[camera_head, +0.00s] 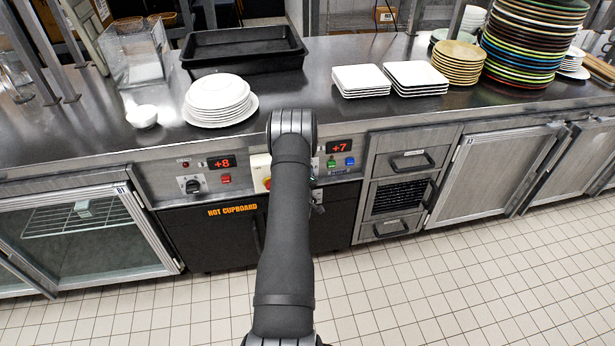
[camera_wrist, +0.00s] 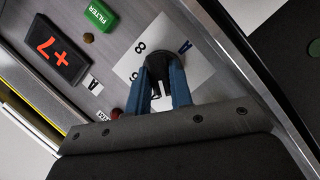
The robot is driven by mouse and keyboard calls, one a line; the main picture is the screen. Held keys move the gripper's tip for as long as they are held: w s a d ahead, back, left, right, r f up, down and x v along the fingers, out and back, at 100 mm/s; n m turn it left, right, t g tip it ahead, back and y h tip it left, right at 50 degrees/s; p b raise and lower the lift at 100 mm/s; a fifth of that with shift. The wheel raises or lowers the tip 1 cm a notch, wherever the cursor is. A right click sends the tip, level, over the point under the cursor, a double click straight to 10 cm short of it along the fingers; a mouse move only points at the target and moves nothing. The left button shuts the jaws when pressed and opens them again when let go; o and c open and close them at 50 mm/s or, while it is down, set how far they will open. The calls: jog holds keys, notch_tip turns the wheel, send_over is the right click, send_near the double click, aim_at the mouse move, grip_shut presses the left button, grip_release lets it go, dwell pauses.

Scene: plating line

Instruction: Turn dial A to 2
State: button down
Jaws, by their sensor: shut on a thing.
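Dial A (camera_wrist: 158,60) is a dark knob on a white scale plate (camera_wrist: 128,67) in the wrist view. The plate has a blue letter A beside the knob, and an 8 shows on the scale. Other numerals are partly covered. My gripper (camera_wrist: 166,84) has its two blue fingers closed around the knob. The knob's pointer is hidden, so its setting cannot be read.
Left along the panel are another knob (camera_head: 190,185) and a +8 display (camera_head: 222,162). Plates (camera_head: 218,98) and a black tray (camera_head: 245,50) stand on the counter above.

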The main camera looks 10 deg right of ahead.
jog(key=n+t, duration=0.1)
jog(key=n, duration=0.1)
jog(key=n+t+h, duration=0.1)
jog(key=n, duration=0.2)
jog(key=shift+a+f, duration=0.1)
jog(key=shift+f, duration=0.05)
dwell(0.5)
jog(key=c, duration=1.3)
grip_release()
jog(key=shift+h, duration=0.3)
jog(key=v, duration=1.7)
jog(key=shift+s, duration=0.2)
jog(key=shift+w, duration=0.1)
